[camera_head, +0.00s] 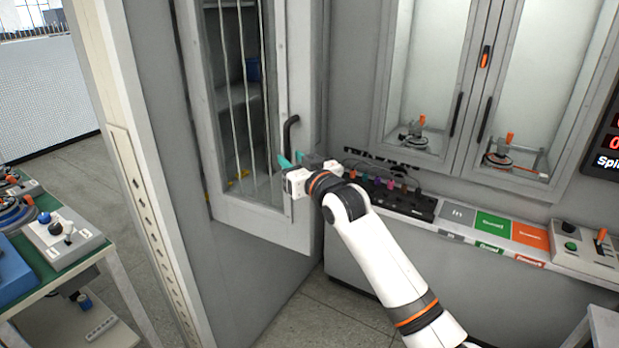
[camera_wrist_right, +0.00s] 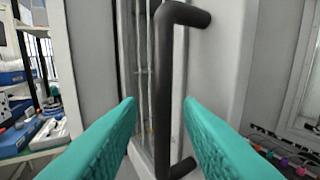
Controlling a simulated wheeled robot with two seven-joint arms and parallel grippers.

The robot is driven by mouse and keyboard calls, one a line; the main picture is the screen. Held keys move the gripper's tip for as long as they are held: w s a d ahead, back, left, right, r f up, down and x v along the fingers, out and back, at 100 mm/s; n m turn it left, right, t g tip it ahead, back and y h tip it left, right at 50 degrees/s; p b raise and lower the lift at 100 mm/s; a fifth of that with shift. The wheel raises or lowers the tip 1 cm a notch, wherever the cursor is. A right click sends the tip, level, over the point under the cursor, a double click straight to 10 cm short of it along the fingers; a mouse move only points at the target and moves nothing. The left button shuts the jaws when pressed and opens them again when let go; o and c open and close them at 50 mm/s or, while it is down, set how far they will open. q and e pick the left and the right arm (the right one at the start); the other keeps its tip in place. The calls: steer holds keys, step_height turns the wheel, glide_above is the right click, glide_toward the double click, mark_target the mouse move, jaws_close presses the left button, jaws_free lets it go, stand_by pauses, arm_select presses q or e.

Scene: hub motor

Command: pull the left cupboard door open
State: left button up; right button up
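The left cupboard door (camera_head: 305,90) has a grey frame and a tall glass pane with vertical bars, and shelves show through it. I cannot tell whether it is slightly ajar. Its black bar handle (camera_head: 289,130) is upright near the door's right edge. My right gripper (camera_head: 291,158) is at the lower part of the handle. In the right wrist view the handle (camera_wrist_right: 164,90) stands between the two teal fingers (camera_wrist_right: 159,103), with a gap on each side. The gripper is open; the handle's lower end is hidden by it in the head view. My left gripper is not in view.
To the right, a glass-fronted cabinet (camera_head: 470,75) stands above a ledge with a black strip of coloured knobs (camera_head: 390,195) and coloured labels (camera_head: 495,228). A green-topped workbench (camera_head: 75,265) with devices is at the left. Floor (camera_head: 330,315) is clear below the door.

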steer(key=b+v, duration=0.1)
steer(key=v, duration=0.7)
steer(key=shift+s+b, duration=0.15)
steer(key=shift+b, duration=0.25)
steer(key=shift+d, duration=0.1)
